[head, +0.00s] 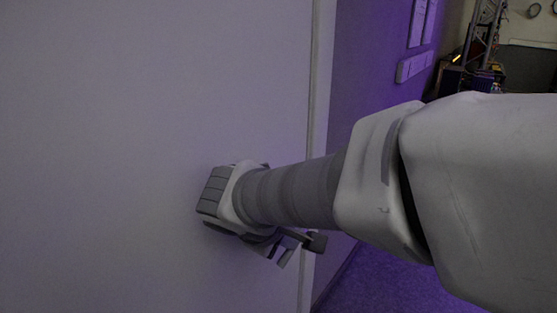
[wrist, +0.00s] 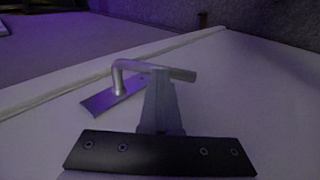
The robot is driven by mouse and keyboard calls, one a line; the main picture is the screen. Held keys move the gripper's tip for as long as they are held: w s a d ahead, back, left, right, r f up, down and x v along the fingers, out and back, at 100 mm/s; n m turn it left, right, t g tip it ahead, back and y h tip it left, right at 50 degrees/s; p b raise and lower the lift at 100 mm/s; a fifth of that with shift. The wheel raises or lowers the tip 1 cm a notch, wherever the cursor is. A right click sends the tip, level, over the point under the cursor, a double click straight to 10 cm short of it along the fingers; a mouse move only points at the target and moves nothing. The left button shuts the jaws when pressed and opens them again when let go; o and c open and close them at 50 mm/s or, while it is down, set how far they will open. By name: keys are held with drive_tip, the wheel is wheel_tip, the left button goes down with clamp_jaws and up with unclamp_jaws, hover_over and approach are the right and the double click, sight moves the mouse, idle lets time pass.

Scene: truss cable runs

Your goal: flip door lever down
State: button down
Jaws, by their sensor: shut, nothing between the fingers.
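The door lever (wrist: 133,65) is a grey metal bar on a slanted metal plate (wrist: 100,101), near the door's edge in the wrist view. The bar reaches to the right from its bend, standing off the white door (wrist: 250,100). My gripper (wrist: 160,76) is shut and empty. Its fingertips overlap the middle of the bar in the wrist view; I cannot tell whether they touch it. In the head view my gripper (head: 281,255) is close to the door (head: 130,130), beside the lever (head: 317,243), which is partly hidden by my arm.
The door's edge runs just beyond the lever. A purple-lit wall (head: 365,70) with a switch panel (head: 414,66) stands to the right in the head view. Purple floor (head: 385,285) is open below it. A metal truss (head: 482,35) stands far back.

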drive_tip(key=f+t+b, duration=0.1)
drive_tip(key=b, duration=0.1)
drive_tip(key=shift+f+h+b, duration=0.3)
drive_tip(key=shift+f+h, duration=0.05)
drive_tip(key=shift+h, duration=0.05)
drive_tip(key=shift+d+f+b, duration=0.1)
drive_tip(key=shift+b, duration=0.35)
drive_tip(key=shift+f+b, duration=0.2)
drive_tip(key=shift+b, duration=0.2)
drive_tip(key=shift+r, duration=0.15)
